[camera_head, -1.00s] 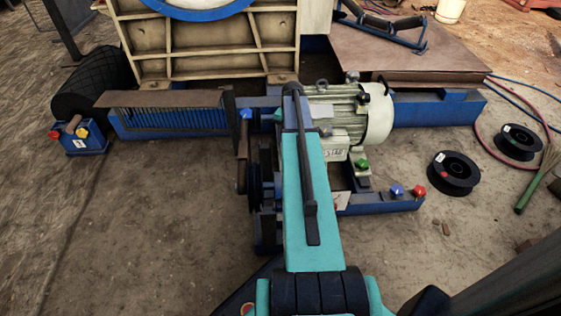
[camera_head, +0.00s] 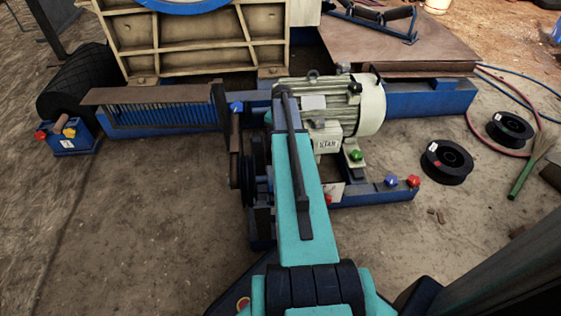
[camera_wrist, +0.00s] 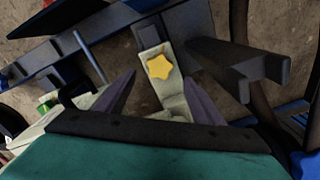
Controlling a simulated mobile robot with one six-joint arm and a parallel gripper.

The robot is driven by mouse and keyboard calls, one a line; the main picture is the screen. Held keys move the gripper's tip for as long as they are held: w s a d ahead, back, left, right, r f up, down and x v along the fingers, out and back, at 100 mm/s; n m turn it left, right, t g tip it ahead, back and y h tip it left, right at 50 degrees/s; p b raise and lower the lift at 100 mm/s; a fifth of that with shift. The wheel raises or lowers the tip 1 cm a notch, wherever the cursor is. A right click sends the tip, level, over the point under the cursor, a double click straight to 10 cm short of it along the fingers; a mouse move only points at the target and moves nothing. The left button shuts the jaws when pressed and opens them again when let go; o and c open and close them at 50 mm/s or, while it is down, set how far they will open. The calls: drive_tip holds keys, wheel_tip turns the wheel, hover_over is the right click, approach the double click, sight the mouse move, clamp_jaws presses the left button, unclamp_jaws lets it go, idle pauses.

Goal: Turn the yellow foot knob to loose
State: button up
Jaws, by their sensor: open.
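The yellow foot knob (camera_wrist: 158,67), star-shaped, sits on a pale bracket (camera_wrist: 152,53) in the wrist view. My gripper (camera_wrist: 161,80) is open, its two dark fingers on either side of the knob's line, apart from it and empty. The remaining gap in depth is hard to judge. In the head view my turquoise arm reaches over the front of the cream motor (camera_head: 335,105). My gripper and the yellow foot knob are hidden there.
A pulley (camera_head: 246,170) is close on the left. A dark reel (camera_head: 446,161) lies on the floor at right. The front floor is mostly clear.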

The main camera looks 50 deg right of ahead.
wheel_tip(320, 180, down, 9)
drive_tip(key=b, duration=0.3)
drive_tip(key=shift+r, duration=0.15)
drive_tip(key=c, duration=0.9)
drive_tip(key=shift+a, duration=0.35)
drive_tip(key=shift+c, duration=0.7)
drive_tip(key=shift+d, duration=0.2)
drive_tip(key=shift+w+d+r, duration=0.1)
